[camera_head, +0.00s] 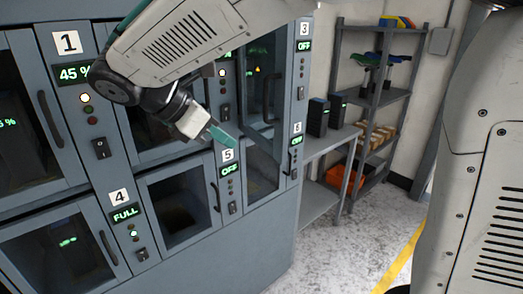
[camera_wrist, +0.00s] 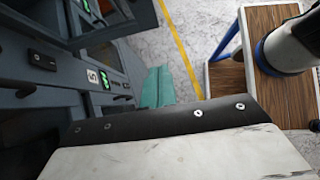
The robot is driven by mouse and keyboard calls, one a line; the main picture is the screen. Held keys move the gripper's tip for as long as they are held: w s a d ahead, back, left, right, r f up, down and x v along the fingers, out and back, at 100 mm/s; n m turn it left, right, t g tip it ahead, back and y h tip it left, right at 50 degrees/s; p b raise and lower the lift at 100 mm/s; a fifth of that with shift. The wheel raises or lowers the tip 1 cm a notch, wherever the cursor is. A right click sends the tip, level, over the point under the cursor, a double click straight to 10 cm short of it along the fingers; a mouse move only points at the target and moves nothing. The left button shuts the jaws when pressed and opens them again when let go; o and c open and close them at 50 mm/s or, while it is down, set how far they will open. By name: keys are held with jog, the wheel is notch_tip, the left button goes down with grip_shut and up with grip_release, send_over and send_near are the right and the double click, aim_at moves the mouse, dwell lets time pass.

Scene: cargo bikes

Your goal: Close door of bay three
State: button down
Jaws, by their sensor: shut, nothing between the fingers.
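Bay three is at the upper right of the grey cabinet, marked by its 3 sign (camera_head: 304,29) above an OFF display. Its dark glass door (camera_head: 263,70) is partly hidden by my arm, and a yellow warning mark shows through it. I cannot tell how far the door stands from its frame. My gripper (camera_head: 222,137) has teal fingertips, is shut and empty, and is in front of the cabinet near the 5 sign, left of and below bay three. The fingertips also show in the wrist view (camera_wrist: 157,88), with the cabinet to their left.
Bays one (camera_head: 67,42), four (camera_head: 118,197), five (camera_head: 228,155) and six (camera_head: 297,127) show their signs. A shelf rack (camera_head: 378,28) and a grey bench (camera_head: 325,143) stand right of the cabinet. The floor (camera_head: 350,250) in front is clear, with a yellow line (camera_head: 403,255).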

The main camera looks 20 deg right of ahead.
send_near(281, 161)
notch_tip(281, 161, down, 4)
jog(key=d, duration=0.4)
jog(key=shift+w+f, duration=0.15)
jog(key=shift+w, duration=0.2)
jog(key=shift+d, duration=0.2)
